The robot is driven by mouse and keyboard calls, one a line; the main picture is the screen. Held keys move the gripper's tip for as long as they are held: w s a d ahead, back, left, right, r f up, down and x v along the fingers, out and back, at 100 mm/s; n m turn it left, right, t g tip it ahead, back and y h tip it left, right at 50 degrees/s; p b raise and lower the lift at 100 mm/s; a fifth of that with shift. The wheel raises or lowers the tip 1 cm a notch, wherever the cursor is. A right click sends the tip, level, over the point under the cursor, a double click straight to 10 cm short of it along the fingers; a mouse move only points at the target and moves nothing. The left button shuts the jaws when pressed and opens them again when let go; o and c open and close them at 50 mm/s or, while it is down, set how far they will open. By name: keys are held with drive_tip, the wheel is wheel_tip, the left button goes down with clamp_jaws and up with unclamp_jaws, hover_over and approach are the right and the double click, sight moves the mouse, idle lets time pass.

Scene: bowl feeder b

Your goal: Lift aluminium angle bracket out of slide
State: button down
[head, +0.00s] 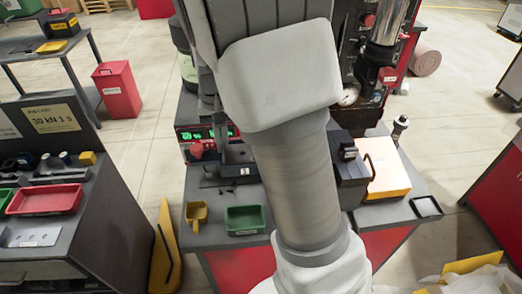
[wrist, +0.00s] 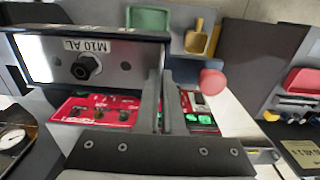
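My gripper (wrist: 161,82) shows in the wrist view as two dark grey fingers standing close together. I cannot tell whether anything thin is between them. To their left is a grey metal plate (wrist: 118,72) in a dark frame, with a black hex nut (wrist: 86,68) and a label (wrist: 88,46) reading "M10 AL". I cannot make out the aluminium angle bracket or the slide with certainty. In the head view my arm covers the gripper and the area under it.
A red knob (wrist: 212,82) is just right of the fingers. A red panel (wrist: 95,112) with green lights lies below them. A green tray (head: 245,220) and a yellow scoop (head: 196,214) stand at the bench's front. A yellow box (head: 386,168) is right of my arm.

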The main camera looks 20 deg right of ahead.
drive_tip(key=shift+r, duration=0.25)
drive_tip(key=shift+r+p, duration=1.65)
drive_tip(key=shift+r, duration=0.15)
drive_tip(key=shift+s, duration=0.1)
